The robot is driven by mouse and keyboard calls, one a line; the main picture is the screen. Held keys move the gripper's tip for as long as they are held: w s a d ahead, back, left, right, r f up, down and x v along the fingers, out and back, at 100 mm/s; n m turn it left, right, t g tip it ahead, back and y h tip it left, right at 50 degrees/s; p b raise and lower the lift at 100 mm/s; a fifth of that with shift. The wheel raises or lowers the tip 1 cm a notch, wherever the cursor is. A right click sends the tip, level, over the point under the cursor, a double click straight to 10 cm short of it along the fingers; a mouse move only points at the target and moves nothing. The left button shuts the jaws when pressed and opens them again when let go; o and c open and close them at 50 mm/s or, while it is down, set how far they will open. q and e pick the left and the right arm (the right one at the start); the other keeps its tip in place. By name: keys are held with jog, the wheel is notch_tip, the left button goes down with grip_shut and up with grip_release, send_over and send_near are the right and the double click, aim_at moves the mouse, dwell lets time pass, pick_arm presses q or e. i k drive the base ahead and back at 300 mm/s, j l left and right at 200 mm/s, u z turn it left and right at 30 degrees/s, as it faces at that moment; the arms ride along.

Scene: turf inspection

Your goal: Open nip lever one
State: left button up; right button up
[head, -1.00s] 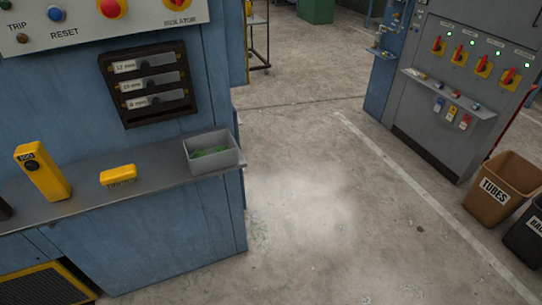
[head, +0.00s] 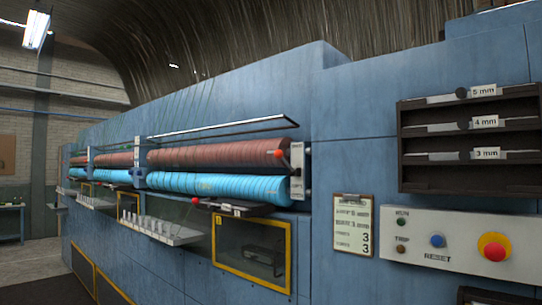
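A blue machine (head: 330,100) fills most of the head view, with red rollers (head: 215,153) above blue rollers (head: 215,187) along its side. A lever with a red ball (head: 279,154) stands at the right end of the nearest red roller, beside a pale marked plate (head: 297,172). Another small red knob (head: 195,200) shows below the blue roller, beside a dark bracket (head: 232,207). I cannot tell from the lettering which lever is number one, or whether it is open. Neither of my grippers is in view.
A control panel (head: 462,279) with a red button on yellow and a blue reset button is at lower right. Above it is a dark rack (head: 470,180) with millimetre labels. A clipboard card (head: 353,225) hangs between. White shelves (head: 160,232) jut out below the rollers. Floor shows at far left.

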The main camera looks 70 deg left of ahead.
aim_at(279, 154)
jog(key=u, duration=2.25)
